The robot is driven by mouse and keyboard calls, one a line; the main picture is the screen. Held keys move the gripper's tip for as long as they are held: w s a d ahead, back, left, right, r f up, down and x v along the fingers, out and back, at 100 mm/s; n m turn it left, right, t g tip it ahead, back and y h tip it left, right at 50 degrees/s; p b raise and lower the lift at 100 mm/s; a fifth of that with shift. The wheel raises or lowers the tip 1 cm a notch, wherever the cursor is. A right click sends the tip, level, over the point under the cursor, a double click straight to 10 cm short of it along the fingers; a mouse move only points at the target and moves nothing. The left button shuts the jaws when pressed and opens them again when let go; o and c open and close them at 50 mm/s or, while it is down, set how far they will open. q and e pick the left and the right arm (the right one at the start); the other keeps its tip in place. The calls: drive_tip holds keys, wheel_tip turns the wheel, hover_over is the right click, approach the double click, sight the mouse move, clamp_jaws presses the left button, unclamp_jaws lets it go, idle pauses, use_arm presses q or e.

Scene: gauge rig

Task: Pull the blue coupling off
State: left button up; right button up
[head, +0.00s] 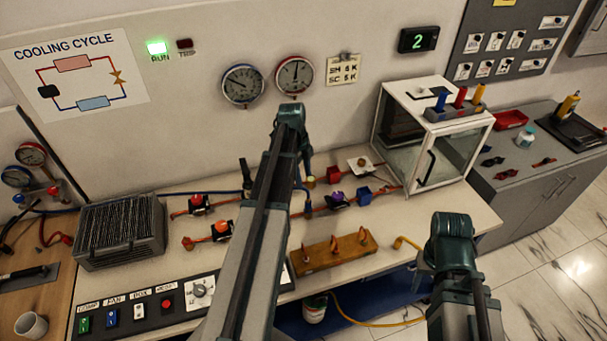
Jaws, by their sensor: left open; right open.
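My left forearm crosses the middle of the view, just right of this fitting. My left gripper (306,176) points down beyond the wrist, open, partly hidden by the arm, above the copper lines. It is right of the fitting and apart from it. My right arm stands at the lower right; its gripper is hidden behind it.
A finned grey block (120,232) stands at the left. A glass-fronted white cabinet (433,135) stands at the right. A yellow hose (375,324) hangs below the bench.

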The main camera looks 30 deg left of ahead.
sight(308, 201)
use_arm(q)
drive_tip(key=f+b, duration=0.4)
drive_tip(key=d+f+b, duration=0.1)
drive_tip(key=f+b, duration=0.3)
drive_tip(key=d+f+b, duration=0.1)
drive_tip(key=f+b, duration=0.3)
drive_tip(key=shift+f, duration=0.4)
drive_tip(key=shift+c, duration=0.3)
clamp_jaws()
